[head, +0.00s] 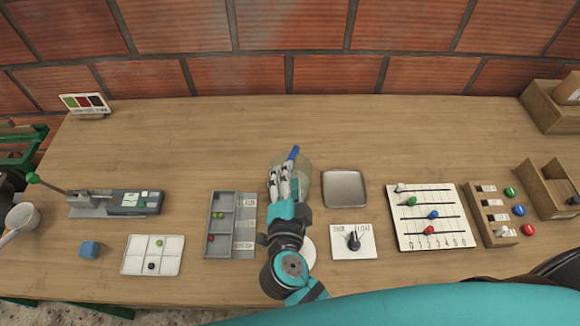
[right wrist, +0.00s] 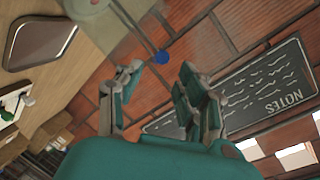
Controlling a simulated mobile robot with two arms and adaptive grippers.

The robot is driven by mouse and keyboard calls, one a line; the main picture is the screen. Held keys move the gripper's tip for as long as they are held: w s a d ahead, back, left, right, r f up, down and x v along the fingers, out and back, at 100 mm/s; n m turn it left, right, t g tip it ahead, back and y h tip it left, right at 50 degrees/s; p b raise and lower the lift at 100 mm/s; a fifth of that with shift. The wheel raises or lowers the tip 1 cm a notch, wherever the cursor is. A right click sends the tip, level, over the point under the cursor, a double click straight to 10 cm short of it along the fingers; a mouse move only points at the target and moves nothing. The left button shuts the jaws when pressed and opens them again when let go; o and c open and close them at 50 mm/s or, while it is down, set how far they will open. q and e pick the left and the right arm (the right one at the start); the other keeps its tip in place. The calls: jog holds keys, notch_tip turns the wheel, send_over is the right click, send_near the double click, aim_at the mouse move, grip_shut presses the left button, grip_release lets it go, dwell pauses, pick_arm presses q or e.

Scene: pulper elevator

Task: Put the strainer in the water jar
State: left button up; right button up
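A blue handle (head: 294,153), which seems to be the strainer's, sticks out just past my right gripper (head: 283,172) in the head view. The rest of the strainer is hidden there. A clear round glass jar (head: 303,180), apparently the water jar, shows partly behind the same gripper. I cannot tell whether the strainer is inside it. In the right wrist view my right gripper (right wrist: 160,78) has its fingers apart. A blue round end (right wrist: 161,57) shows in the gap between them, with no finger visibly closed on it. My left gripper is not in view.
A metal tray (head: 345,188) lies right of the jar, with a dial panel (head: 352,241) in front. A grey compartment tray (head: 245,206) stands to the left. A slider board (head: 434,217) lies farther right.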

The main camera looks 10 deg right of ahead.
jog(key=b+v, duration=0.1)
jog(key=v, duration=0.4)
jog(key=shift+s, duration=0.1)
jog(key=shift+f, duration=0.1)
dwell(0.4)
